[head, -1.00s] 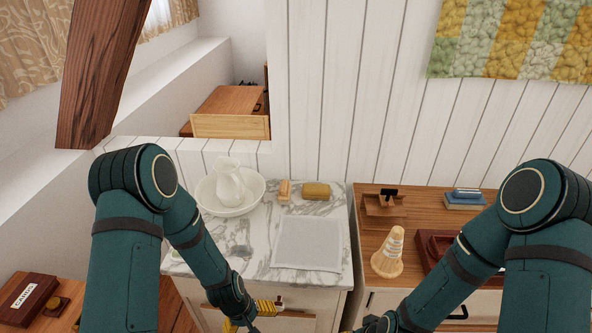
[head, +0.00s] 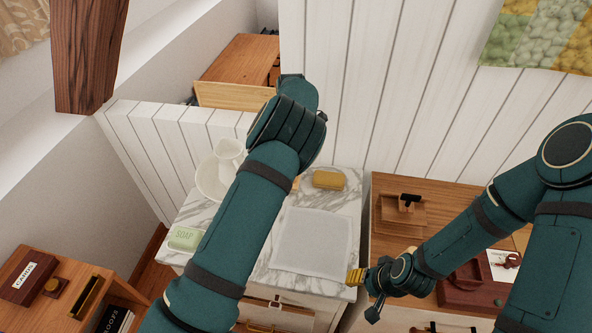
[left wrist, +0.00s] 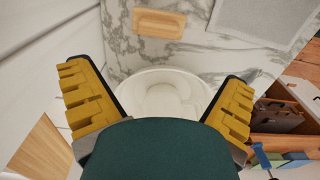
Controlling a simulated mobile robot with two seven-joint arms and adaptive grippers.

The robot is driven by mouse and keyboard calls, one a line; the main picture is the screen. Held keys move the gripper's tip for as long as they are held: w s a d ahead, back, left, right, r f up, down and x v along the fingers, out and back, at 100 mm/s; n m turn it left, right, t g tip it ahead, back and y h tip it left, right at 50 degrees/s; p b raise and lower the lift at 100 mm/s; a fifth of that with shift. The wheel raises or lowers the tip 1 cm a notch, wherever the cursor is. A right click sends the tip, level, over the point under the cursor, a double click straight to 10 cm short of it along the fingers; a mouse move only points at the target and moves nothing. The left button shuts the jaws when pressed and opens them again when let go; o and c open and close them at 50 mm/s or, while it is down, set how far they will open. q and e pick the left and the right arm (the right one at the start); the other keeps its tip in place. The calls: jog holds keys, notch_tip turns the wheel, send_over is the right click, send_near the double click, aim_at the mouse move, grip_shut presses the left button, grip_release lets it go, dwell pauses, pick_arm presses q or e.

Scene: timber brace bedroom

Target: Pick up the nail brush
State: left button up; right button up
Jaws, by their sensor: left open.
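The nail brush (left wrist: 159,23) is a tan wooden block lying on the marble top, near the top edge of the left wrist view. In the head view only a sliver of it (head: 296,183) shows beside my left arm. My left gripper (left wrist: 156,75) is open and empty, with its yellow fingers spread wide. The brush lies beyond the fingertips, apart from them. In the head view my left gripper is hidden behind its own arm. My right gripper (head: 362,292) is low, near the front right of the marble top, partly seen edge-on.
A white basin (left wrist: 170,92) with a jug (head: 229,154) stands beside the brush. A yellow sponge (head: 329,179), a grey cloth (head: 312,240) and green soap (head: 184,238) share the marble top. A plank wall (head: 350,80) rises behind. Wooden cabinets stand left and right.

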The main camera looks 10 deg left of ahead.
pick_arm(q)
notch_tip(320, 180, down, 7)
jog(key=shift+d+f, duration=0.1)
jog(key=shift+d, duration=0.05)
jog(key=shift+w+f, duration=0.1)
jog(key=shift+f, duration=2.95)
jog(key=c, duration=1.2)
jog(key=shift+o, duration=0.2)
